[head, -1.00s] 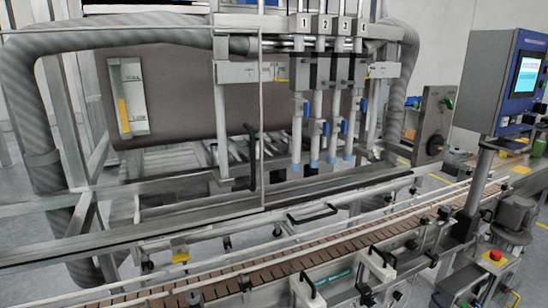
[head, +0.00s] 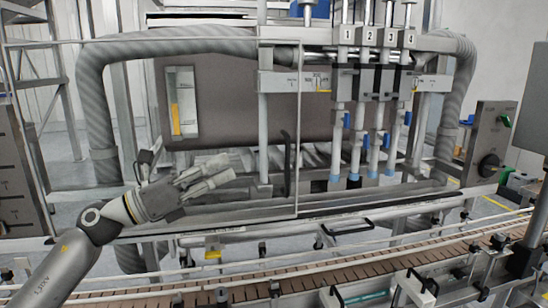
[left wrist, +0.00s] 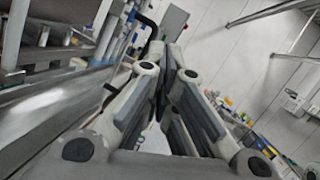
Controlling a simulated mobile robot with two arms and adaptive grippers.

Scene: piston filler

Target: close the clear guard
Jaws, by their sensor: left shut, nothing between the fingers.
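The clear guard is a see-through panel with a thin pale frame (head: 298,120). It spans the left part of the filler front in the head view, and its right edge stands left of the nozzles. A black upright handle (head: 287,165) sits near that right edge. My left gripper (head: 233,172) is shut and empty, left of the handle and apart from it in the picture. Its fingers (left wrist: 170,58) also show in the left wrist view, pointing ahead. A dark curved bar (left wrist: 143,22) beyond them may be the handle; I cannot tell. My right gripper is out of view.
Several numbered filling nozzles (head: 372,170) hang uncovered right of the guard. A conveyor (head: 300,278) with rails runs along the front. A grey control box (head: 490,140) stands at the right, and a ribbed hose (head: 95,110) at the left.

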